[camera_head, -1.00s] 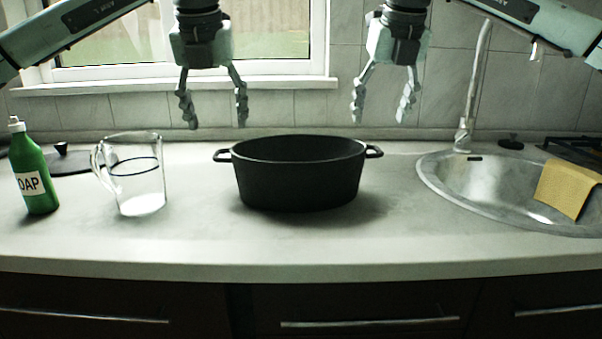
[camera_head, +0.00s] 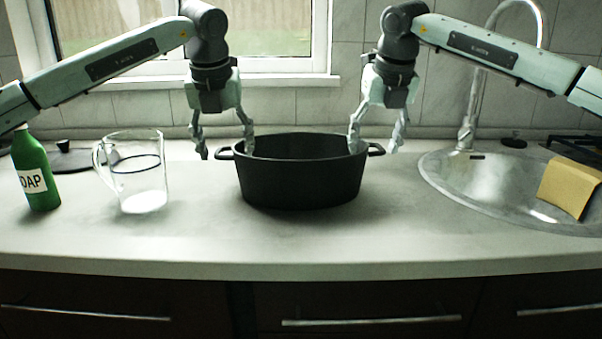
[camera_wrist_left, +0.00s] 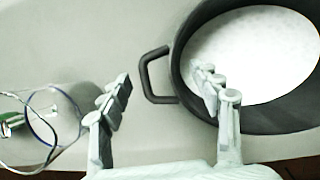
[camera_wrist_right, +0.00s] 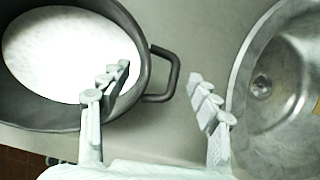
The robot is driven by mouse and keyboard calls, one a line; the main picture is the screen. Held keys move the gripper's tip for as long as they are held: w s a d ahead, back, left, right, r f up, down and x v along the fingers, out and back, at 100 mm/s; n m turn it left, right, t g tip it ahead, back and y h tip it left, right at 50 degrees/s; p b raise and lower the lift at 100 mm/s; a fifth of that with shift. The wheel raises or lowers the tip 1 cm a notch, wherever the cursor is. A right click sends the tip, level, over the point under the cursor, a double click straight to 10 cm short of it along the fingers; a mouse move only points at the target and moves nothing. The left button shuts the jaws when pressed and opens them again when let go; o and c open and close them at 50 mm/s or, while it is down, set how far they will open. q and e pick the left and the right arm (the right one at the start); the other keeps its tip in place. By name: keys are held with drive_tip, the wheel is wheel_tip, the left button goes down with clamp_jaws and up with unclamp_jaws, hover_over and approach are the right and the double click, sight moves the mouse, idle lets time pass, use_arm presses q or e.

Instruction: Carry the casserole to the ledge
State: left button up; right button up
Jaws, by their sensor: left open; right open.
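The black oval casserole (camera_head: 300,182) stands upright on the counter, with a loop handle at each end. My left gripper (camera_head: 225,153) is open at its left handle (camera_head: 224,154). In the left wrist view (camera_wrist_left: 165,90) one finger lies over the pot's inside and the other is outside the handle (camera_wrist_left: 146,75). My right gripper (camera_head: 374,146) is open at the right handle (camera_head: 376,150). In the right wrist view (camera_wrist_right: 165,80) its fingers likewise lie either side of the handle (camera_wrist_right: 174,75). The casserole holds something white, seen in both wrist views. The window ledge (camera_head: 290,82) is behind, at the back wall.
A glass jug (camera_head: 140,180) stands left of the casserole, near a green soap bottle (camera_head: 36,180) and a dark lid (camera_head: 72,160). A sink (camera_head: 470,180) with a tap (camera_head: 467,128) and a yellow sponge cloth (camera_head: 570,187) is at the right. The counter front is clear.

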use_arm(q)
drive_tip(key=shift+c, duration=0.2)
use_arm(e)
drive_tip(key=shift+c, duration=0.2)
use_arm(q)
clamp_jaws()
use_arm(e)
clamp_jaws()
use_arm(q)
drive_tip(key=shift+r, duration=0.4)
use_arm(e)
drive_tip(key=shift+r, duration=0.4)
use_arm(q)
drive_tip(key=shift+w, duration=0.2)
use_arm(e)
drive_tip(key=shift+w, duration=0.2)
